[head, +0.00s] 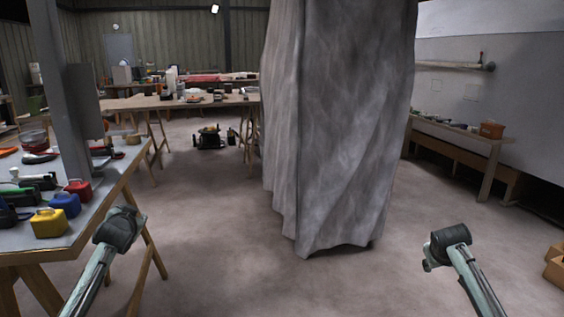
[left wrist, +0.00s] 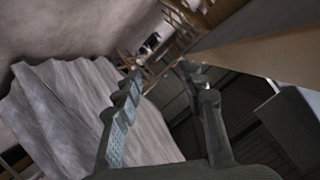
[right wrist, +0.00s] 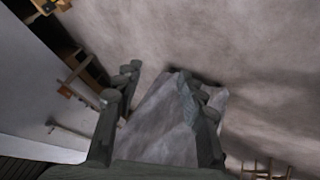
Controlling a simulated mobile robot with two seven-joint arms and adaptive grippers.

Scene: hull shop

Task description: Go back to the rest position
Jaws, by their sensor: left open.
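My left arm (head: 105,255) comes in from the lower left of the head view, beside the edge of the left table. The left wrist view shows the left gripper (left wrist: 160,85) with its fingers apart and nothing between them. My right arm (head: 465,265) stands at the lower right of the head view, over open floor. The right wrist view shows the right gripper (right wrist: 155,85) with its fingers apart and empty. The fingertips of both grippers cannot be made out in the head view.
A grey draped sheet (head: 345,130) hangs ahead, just right of centre. A long bench (head: 455,133) lines the right wall. Bare floor (head: 205,240) lies between.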

